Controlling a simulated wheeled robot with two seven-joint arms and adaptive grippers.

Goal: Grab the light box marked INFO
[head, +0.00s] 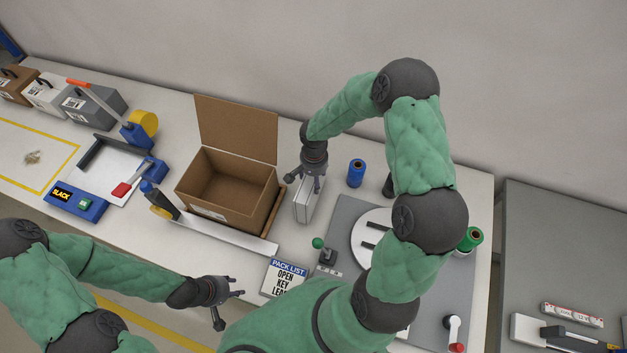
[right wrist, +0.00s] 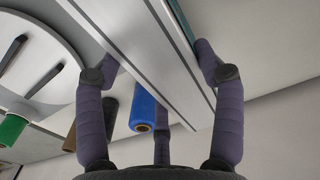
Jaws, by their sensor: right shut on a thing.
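A slim white and grey light box (head: 305,207) stands upright on the table, just right of the open cardboard box. No INFO lettering shows on the faces I can see. My right gripper (head: 307,181) comes down from above and is shut on its upper end. In the right wrist view the fingers (right wrist: 158,62) press on both sides of the light box (right wrist: 150,35). I cannot tell whether its base touches the table. My left gripper (head: 231,301) is open and empty near the table's front edge.
An open cardboard box (head: 228,203) stands left of the light box. A blue roll (head: 356,173) and a grey turntable station (head: 345,215) are to its right. A PACK LIST sign (head: 285,278) is in front. A blue-ended tray (head: 77,201) and several cases (head: 92,103) fill the left.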

